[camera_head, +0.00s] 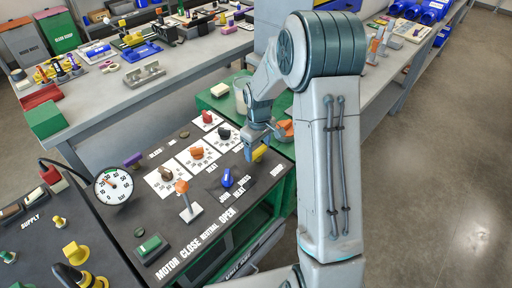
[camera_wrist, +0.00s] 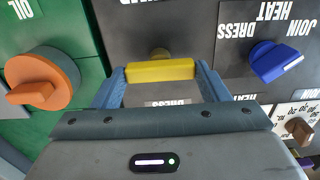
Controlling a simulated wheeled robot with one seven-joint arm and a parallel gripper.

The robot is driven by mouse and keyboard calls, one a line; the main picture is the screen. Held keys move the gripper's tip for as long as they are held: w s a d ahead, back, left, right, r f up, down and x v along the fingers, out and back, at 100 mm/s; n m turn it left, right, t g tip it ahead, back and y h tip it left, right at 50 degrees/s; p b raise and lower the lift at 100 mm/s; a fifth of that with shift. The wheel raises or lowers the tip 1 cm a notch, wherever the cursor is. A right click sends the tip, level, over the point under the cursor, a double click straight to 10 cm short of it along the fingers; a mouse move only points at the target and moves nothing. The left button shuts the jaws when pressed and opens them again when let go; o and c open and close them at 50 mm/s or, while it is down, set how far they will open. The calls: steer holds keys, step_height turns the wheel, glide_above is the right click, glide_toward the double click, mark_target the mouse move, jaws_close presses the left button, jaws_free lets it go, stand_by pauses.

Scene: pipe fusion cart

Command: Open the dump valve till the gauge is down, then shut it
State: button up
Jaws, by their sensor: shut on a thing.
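My gripper (camera_wrist: 160,78) is shut on a yellow valve handle (camera_wrist: 160,70), with one blue-grey finger at each end of the bar. The handle lies crosswise in the wrist view, on a dark panel, with its stem partly hidden behind it.
A blue selector knob (camera_wrist: 276,62) marked DRESS, HEAT and JOIN sits to the right of my gripper. An orange OIL knob (camera_wrist: 42,80) sits to the left. A grey lever with an orange top (camera_head: 184,195) stands on the panel (camera_head: 215,213). A workbench (camera_head: 178,75) is behind.

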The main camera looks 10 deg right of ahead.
steer(key=m+b, duration=0.1)
steer(key=m, duration=0.3)
steer(key=shift+f+b, duration=0.1)
steer(key=shift+b, duration=0.25)
steer(key=m+b, duration=0.1)
steer(key=m, duration=0.3)
steer(key=shift+m, duration=0.4)
steer(key=m, duration=0.4)
steer(key=shift+a, duration=0.1)
steer(key=shift+m, duration=2)
steer(key=o, duration=1)
